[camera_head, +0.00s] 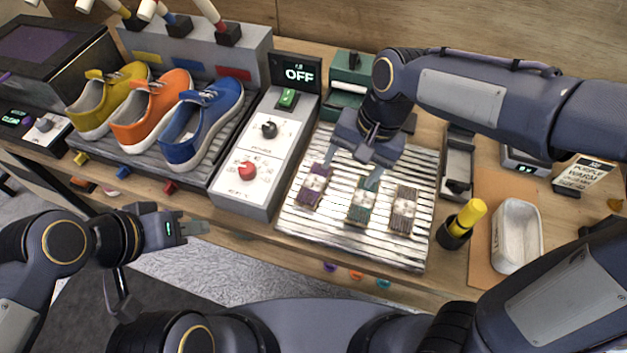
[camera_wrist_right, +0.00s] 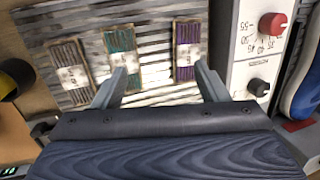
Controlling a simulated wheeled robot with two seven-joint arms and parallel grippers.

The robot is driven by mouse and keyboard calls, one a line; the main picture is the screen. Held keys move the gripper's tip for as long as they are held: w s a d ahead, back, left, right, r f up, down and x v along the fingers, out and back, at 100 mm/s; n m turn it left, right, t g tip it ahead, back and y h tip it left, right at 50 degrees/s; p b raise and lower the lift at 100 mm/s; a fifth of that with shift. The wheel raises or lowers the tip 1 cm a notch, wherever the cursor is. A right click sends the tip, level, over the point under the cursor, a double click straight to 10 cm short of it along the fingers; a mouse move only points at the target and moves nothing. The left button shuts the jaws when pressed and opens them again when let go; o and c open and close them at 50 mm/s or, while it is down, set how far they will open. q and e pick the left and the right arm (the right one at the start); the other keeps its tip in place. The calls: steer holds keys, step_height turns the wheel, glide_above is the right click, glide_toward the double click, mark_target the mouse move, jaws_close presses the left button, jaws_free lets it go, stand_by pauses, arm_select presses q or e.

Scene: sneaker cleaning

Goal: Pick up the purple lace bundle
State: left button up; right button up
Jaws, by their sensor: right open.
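The purple lace bundle (camera_head: 313,185) lies on the ribbed metal tray (camera_head: 340,232), leftmost of three bundles, with a pale band around its middle. It is at the right of the row in the right wrist view (camera_wrist_right: 187,50). A teal bundle (camera_head: 362,205) and a grey-brown bundle (camera_head: 404,210) lie beside it. My right gripper (camera_head: 350,171) is open and empty above the tray. In the wrist view, one fingertip appears by the purple bundle's lower right edge, the other by the teal bundle. My left gripper (camera_head: 192,227) is away to the left, its finger gap unclear.
A control box (camera_head: 258,155) with red and black knobs borders the tray's left side. Yellow, orange and blue sneakers (camera_head: 203,125) stand further left.

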mark_target(311, 188)
steer(key=a+h, duration=0.1)
steer(key=a, duration=0.1)
steer(key=w+a+f, duration=0.1)
steer(key=a, duration=0.2)
steer(key=a+f+h, duration=0.1)
steer(key=a, duration=0.1)
steer(key=shift+w+a+f+m+h, duration=0.15)
steer(key=shift+w+a+m+h, duration=0.1)
steer(key=shift+m+h, duration=0.05)
steer(key=shift+w+a+f, duration=0.1)
steer(key=shift+a+f, duration=0.1)
steer(key=shift+f, duration=0.05)
steer(key=f, duration=0.7)
steer(key=shift+w+d+f, duration=0.25)
steer(key=c, duration=1)
steer(key=shift+o, duration=0.2)
steer(key=shift+r, duration=0.1)
